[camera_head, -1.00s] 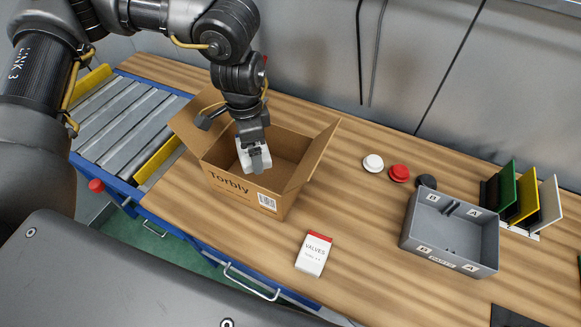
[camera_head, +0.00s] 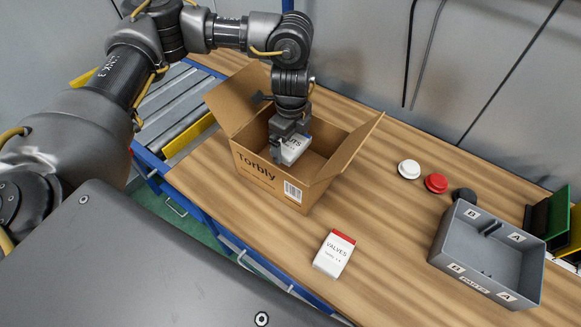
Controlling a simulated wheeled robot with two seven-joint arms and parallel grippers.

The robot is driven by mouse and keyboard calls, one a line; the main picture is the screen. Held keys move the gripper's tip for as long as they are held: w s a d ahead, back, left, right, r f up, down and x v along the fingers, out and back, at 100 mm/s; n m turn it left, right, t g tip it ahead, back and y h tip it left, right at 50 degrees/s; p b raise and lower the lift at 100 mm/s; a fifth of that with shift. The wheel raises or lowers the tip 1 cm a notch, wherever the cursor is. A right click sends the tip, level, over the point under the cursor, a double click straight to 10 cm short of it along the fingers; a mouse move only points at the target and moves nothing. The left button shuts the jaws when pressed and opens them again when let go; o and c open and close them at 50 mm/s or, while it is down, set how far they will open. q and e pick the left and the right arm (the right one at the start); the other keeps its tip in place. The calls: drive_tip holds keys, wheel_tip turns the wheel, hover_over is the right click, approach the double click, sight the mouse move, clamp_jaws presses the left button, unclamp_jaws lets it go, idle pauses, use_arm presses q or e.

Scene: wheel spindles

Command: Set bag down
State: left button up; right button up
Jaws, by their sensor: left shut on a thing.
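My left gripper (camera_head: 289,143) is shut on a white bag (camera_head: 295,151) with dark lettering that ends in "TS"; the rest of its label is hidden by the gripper. The gripper and bag are at the opening of an open cardboard box (camera_head: 262,180) marked "Torbly", inside its outline in the picture. I cannot tell whether the bag touches the box floor. The box stands on the wooden table (camera_head: 390,245) with its flaps spread. A white and red "VALVES" packet (camera_head: 333,256) lies on the table in front of the box. My right gripper is not in view.
A grey divided bin (camera_head: 480,268) stands at the right, with coloured panels in a rack (camera_head: 560,225) behind it. White (camera_head: 409,169), red (camera_head: 436,183) and black (camera_head: 464,195) round pieces lie near it. A roller conveyor (camera_head: 180,110) is at the left.

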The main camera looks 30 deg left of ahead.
use_arm(q)
hover_over(291, 170)
wheel_tip(291, 170, down, 5)
drive_tip(key=shift+w+a+r, duration=0.1)
drive_tip(key=shift+w+a, duration=0.05)
drive_tip(key=shift+f, duration=2.1)
drive_tip(key=shift+f, duration=0.15)
drive_tip(key=o, duration=0.8)
drive_tip(key=shift+c, duration=0.2)
wheel_tip(291, 170, up, 12)
drive_tip(key=shift+r, duration=0.15)
